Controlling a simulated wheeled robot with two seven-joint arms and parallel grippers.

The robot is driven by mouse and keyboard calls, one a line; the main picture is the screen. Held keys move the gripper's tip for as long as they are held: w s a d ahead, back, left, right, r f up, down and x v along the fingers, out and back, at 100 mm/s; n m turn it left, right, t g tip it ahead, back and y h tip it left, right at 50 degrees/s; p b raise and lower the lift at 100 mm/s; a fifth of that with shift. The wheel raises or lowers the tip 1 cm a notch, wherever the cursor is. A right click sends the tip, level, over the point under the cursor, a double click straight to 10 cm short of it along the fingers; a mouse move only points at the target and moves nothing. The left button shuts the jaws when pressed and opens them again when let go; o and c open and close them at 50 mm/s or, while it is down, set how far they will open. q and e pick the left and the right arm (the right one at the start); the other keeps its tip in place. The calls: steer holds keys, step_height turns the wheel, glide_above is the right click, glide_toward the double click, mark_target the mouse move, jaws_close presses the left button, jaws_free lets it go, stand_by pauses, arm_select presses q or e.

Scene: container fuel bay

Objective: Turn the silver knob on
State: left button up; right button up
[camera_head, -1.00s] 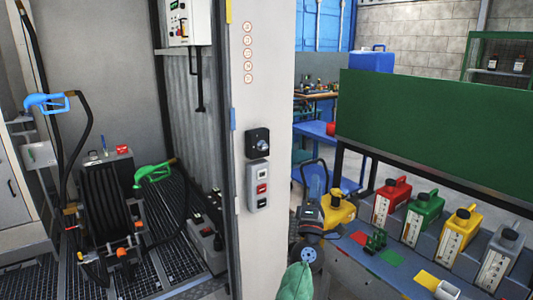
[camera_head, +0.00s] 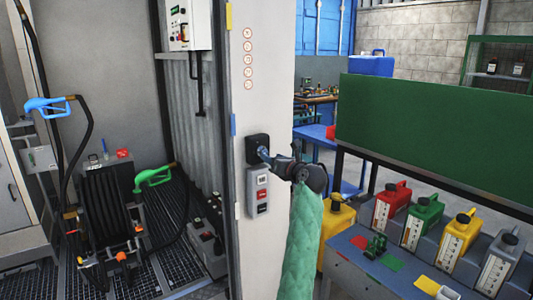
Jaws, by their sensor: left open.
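The silver knob sits on a small black switch box (camera_head: 254,141) on the white pillar, and in this frame it is mostly hidden by my gripper. My left gripper (camera_head: 264,154) is open, with its fingertips right in front of the knob. I cannot tell whether the fingers touch the knob. My green-sleeved arm reaches up to it from below. My right gripper is not in view.
A grey box with buttons (camera_head: 262,190) is mounted just below the switch box. On the right, a bench (camera_head: 357,272) holds red, green, yellow and grey canisters under a green panel (camera_head: 430,140). Blue (camera_head: 45,105) and green (camera_head: 153,177) fuel nozzles are at left.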

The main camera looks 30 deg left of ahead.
mark_target(267, 153)
arm_select(q)
steer(key=x, duration=0.3)
steer(key=shift+r+p, duration=0.1)
steer(key=shift+p, duration=0.25)
steer(key=shift+w+a, duration=0.25)
steer(key=shift+a, duration=0.3)
steer(key=shift+w+a, duration=0.15)
steer(key=shift+a, duration=0.25)
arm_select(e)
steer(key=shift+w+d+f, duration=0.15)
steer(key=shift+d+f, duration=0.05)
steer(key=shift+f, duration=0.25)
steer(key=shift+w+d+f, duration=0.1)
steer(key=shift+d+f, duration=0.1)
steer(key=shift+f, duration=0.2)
arm_select(q)
steer(key=c, duration=1)
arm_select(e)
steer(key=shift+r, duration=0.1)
